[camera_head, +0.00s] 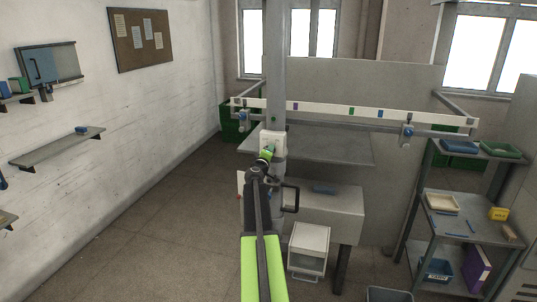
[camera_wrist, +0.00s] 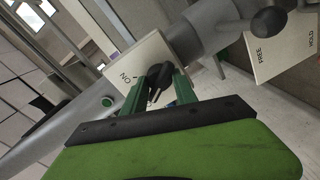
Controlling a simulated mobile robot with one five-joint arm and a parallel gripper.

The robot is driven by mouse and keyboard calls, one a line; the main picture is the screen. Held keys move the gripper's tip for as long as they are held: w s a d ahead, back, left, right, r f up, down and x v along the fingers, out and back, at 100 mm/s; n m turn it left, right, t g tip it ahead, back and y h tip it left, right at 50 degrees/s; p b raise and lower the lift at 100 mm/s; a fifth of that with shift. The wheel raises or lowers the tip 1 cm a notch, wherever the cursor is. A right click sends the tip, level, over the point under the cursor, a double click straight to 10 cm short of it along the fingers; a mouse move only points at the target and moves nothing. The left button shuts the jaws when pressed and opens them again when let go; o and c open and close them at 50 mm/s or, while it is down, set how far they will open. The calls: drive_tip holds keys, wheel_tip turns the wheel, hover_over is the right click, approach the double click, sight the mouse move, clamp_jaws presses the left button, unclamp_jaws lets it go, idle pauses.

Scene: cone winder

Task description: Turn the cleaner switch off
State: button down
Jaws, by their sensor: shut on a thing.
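The cleaner switch is a white plate (camera_head: 279,142) on the grey upright post, just beyond my gripper (camera_head: 266,154) in the head view. In the wrist view the plate (camera_wrist: 143,60) shows tilted, with the word ON at its left. A dark knob (camera_wrist: 159,76) stands on the plate. My gripper (camera_wrist: 160,88) has its two green fingers on either side of this knob and is shut on it. I cannot tell exactly which way the knob points.
A FREE/HOLD plate (camera_wrist: 284,48) with a black ball-ended lever (camera_wrist: 268,20) is close by at upper right in the wrist view. A white rail (camera_head: 320,108) crosses the post. A shelf rack (camera_head: 465,200) stands right; floor is open left.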

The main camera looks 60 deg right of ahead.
drive_tip(key=shift+s, duration=0.1)
drive_tip(key=c, duration=1)
unclamp_jaws()
drive_tip(key=shift+d, duration=0.15)
drive_tip(key=shift+o, duration=0.2)
drive_tip(key=f+v, duration=0.1)
drive_tip(key=v, duration=1.6)
drive_tip(key=shift+a+r+p, duration=0.25)
drive_tip(key=shift+r+p, duration=0.15)
drive_tip(key=shift+p, duration=0.05)
